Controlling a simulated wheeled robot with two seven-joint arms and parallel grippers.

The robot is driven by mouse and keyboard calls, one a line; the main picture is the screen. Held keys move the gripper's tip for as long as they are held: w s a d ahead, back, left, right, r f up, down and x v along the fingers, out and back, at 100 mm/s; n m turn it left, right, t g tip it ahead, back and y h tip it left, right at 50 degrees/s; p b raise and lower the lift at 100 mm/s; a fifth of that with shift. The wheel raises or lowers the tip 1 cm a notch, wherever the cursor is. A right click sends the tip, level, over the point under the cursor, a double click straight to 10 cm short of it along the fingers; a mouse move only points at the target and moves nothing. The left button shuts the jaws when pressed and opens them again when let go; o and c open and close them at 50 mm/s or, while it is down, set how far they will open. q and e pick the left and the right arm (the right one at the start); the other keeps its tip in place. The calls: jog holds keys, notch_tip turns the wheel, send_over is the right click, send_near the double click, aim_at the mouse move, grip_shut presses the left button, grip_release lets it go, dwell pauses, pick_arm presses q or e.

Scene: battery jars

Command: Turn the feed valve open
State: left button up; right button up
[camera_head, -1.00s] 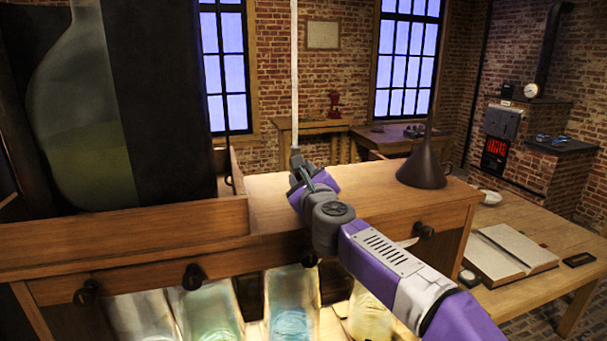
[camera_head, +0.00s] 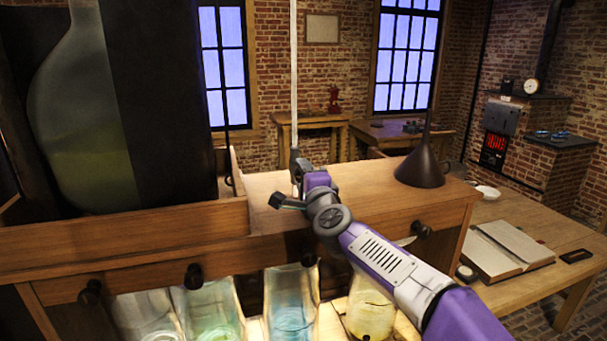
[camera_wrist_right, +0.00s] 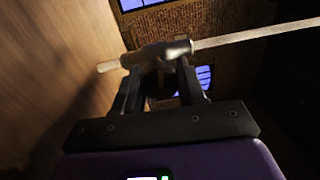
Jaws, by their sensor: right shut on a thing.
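The feed valve (camera_head: 295,158) is a small grey fitting at the lower end of a thin pale tube (camera_head: 294,80), above the wooden bench top. In the right wrist view the valve body (camera_wrist_right: 158,54) lies across the picture, with the tube running off to the right. My right gripper (camera_head: 290,190) is at the valve, and its fingers (camera_wrist_right: 160,88) are shut on the valve's dark handle, which is mostly hidden between them. My left gripper is not in view.
A large glass flask (camera_head: 80,130) stands at the left against dark panels. A dark funnel (camera_head: 422,167) stands on the bench at the right. Several glass jars (camera_head: 292,305) sit below the drawers. An open book (camera_head: 505,248) lies on the lower table.

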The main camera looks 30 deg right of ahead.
jog(key=shift+n, duration=1.1)
jog(key=shift+f, duration=0.1)
jog(key=o, duration=1)
jog(key=shift+o, duration=0.2)
jog(key=v, duration=0.7)
jog(key=shift+s, duration=0.3)
